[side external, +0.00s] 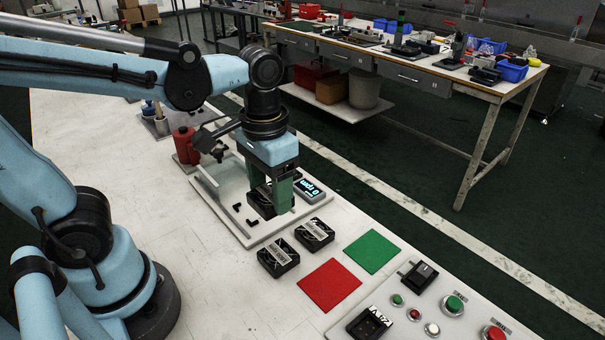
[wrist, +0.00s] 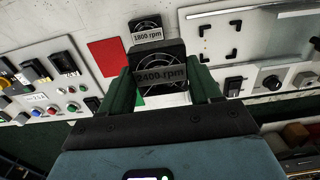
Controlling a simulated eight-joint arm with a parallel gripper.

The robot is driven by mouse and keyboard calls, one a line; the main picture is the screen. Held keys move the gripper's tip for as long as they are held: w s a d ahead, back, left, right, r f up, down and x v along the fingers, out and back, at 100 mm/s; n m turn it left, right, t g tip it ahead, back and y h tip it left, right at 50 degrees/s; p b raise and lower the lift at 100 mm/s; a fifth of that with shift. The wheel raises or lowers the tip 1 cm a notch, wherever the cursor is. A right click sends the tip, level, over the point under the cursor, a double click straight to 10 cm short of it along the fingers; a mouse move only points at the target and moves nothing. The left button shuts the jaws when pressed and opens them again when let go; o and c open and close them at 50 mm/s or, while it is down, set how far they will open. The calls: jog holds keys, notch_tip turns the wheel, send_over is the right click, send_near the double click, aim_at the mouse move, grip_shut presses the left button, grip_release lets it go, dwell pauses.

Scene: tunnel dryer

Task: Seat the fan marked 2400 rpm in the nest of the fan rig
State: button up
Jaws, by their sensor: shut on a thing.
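My gripper (side external: 277,203) is shut on a black square fan (side external: 260,205), which appears raised above the table near the front of the fan rig. In the wrist view my gripper (wrist: 158,90) has its green fingers on either side of this fan (wrist: 161,60), whose label reads 2400 rpm. The fan rig is a pale plate (side external: 243,238) with black corner brackets (side external: 252,222) marking the nest. In the wrist view the nest's brackets (wrist: 236,54) lie right of the held fan, apart from it. The fan's underside is hidden.
Two other fans (side external: 278,257) (side external: 314,234) lie on the table; one reads 1800 rpm (wrist: 147,31) in the wrist view. A red mat (side external: 329,286) and green mat (side external: 372,251) lie beside them. A rig display (side external: 310,189) shows 0 rpm. A button panel (side external: 415,312) is in front.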

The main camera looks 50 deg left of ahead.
jog(key=w+a+f, duration=0.1)
jog(key=a+f, duration=0.1)
jog(key=a, duration=0.1)
jog(key=w+a+f, duration=0.1)
jog(key=a+f, duration=0.1)
jog(key=a, duration=0.2)
jog(key=w+a+f, duration=0.1)
jog(key=a+f, duration=0.2)
jog(key=a, duration=0.1)
jog(key=shift+w+a, duration=0.15)
jog(key=shift+f, duration=2)
jog(key=o, duration=1.1)
jog(key=shift+f, duration=0.15)
jog(key=shift+c, duration=0.2)
notch_tip(320, 180, up, 12)
jog(key=d+t, duration=0.7)
jog(key=shift+s, duration=0.25)
